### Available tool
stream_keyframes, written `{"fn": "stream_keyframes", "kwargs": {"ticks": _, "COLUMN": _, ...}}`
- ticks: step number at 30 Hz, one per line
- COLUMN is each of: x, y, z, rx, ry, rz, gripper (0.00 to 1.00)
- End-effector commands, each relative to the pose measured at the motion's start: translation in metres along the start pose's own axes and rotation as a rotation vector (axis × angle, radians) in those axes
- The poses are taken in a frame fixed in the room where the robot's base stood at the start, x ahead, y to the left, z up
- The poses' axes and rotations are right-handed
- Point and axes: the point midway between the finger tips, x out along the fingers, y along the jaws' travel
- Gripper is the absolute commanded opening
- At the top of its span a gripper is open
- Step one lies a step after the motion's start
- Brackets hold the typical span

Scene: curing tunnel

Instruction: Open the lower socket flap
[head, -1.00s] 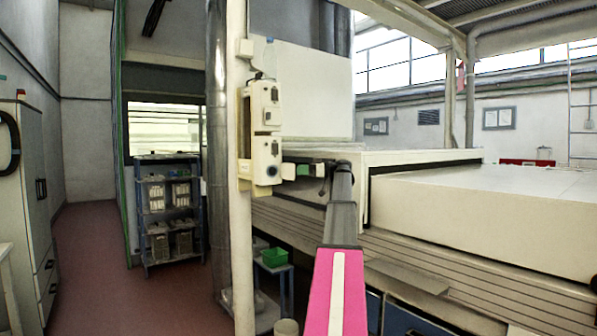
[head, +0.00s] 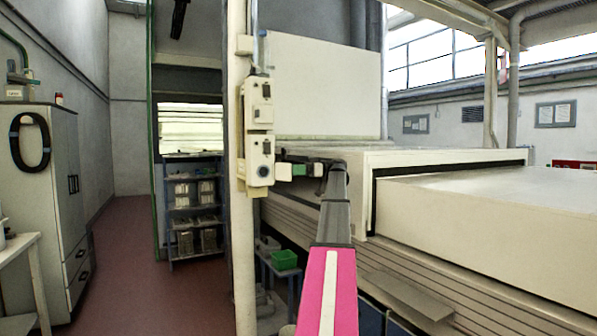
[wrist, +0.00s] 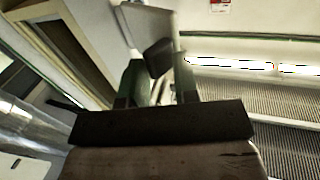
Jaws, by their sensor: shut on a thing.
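A pale socket box (head: 258,118) is fixed to the cream post, with an upper and a lower unit. The lower unit (head: 259,163) has round dark marks on its front.
The cream post (head: 241,215) stands close to the box. A long pale machine (head: 500,225) lies to the right of my arm. A blue shelf rack (head: 194,210) and a grey cabinet (head: 52,190) stand on the left, with free red floor between them.

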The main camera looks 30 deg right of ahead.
Motion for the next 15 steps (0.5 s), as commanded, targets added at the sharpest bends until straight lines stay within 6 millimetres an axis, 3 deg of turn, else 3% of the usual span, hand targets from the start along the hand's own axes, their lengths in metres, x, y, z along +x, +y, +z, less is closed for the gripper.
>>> {"fn": "stream_keyframes", "kwargs": {"ticks": 1, "x": 0.0094, "y": 0.0124, "z": -0.0012, "rx": 0.002, "ry": 0.004, "rz": 0.022, "gripper": 0.00}}
{"fn": "stream_keyframes", "kwargs": {"ticks": 7, "x": 0.0093, "y": 0.0126, "z": -0.0012, "rx": 0.002, "ry": 0.004, "rz": 0.022, "gripper": 0.00}}
{"fn": "stream_keyframes", "kwargs": {"ticks": 8, "x": 0.0093, "y": 0.0126, "z": -0.0012, "rx": 0.002, "ry": 0.004, "rz": 0.022, "gripper": 0.31}}
{"fn": "stream_keyframes", "kwargs": {"ticks": 10, "x": 0.0092, "y": 0.0125, "z": -0.0011, "rx": 0.002, "ry": 0.003, "rz": 0.021, "gripper": 0.49}}
{"fn": "stream_keyframes", "kwargs": {"ticks": 12, "x": 0.0089, "y": 0.0121, "z": -0.0010, "rx": 0.002, "ry": 0.003, "rz": 0.022, "gripper": 0.55}}
{"fn": "stream_keyframes", "kwargs": {"ticks": 15, "x": 0.0085, "y": 0.0117, "z": -0.0010, "rx": 0.002, "ry": 0.004, "rz": 0.022, "gripper": 0.56}}
